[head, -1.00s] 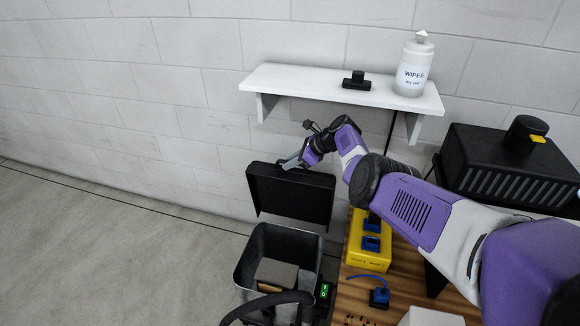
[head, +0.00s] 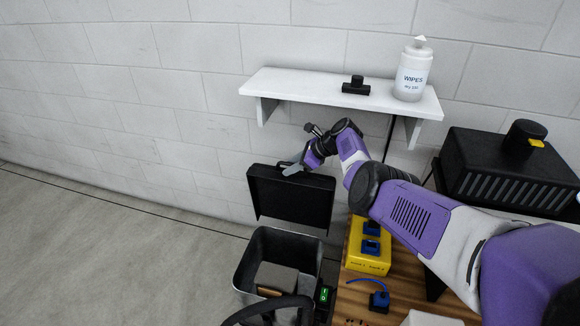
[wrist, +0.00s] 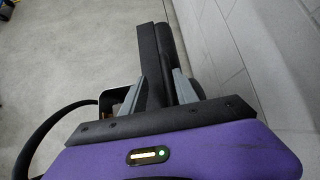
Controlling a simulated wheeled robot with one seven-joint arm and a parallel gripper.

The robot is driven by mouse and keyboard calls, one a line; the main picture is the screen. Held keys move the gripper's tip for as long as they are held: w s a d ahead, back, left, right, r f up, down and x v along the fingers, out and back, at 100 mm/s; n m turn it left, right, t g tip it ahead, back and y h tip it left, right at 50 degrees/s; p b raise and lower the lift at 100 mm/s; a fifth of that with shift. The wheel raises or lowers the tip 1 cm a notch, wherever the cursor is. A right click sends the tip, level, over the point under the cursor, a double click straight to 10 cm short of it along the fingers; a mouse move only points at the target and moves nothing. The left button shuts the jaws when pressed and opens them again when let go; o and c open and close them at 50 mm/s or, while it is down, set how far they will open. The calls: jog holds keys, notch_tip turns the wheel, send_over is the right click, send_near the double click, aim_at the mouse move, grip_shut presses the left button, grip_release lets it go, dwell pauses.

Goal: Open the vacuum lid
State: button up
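The vacuum (head: 250,268) is a grey open-topped bin at lower centre in the head view. Its black lid (head: 290,205) stands raised above and behind the bin, tilted up near the wall, with the bin's inside exposed. My gripper (head: 290,169) is at the lid's top edge. In the wrist view, the grey fingers of my gripper (wrist: 158,82) are spread apart, with the dark lid (wrist: 152,50) seen nearly edge-on around and between their tips. Firm contact cannot be made out.
A dark hose (head: 270,306) curves in front of the bin. To the right are a yellow box (head: 368,262) and a wooden bench (head: 352,290). A white shelf (head: 300,85) with a wipes bottle (head: 411,75) hangs above my arm. The floor at left is clear.

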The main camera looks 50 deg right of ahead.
jog(key=p+v, duration=0.2)
jog(key=v, duration=0.4)
jog(key=shift+s+r, duration=0.25)
jog(key=shift+s, duration=0.05)
jog(key=shift+d, duration=0.1)
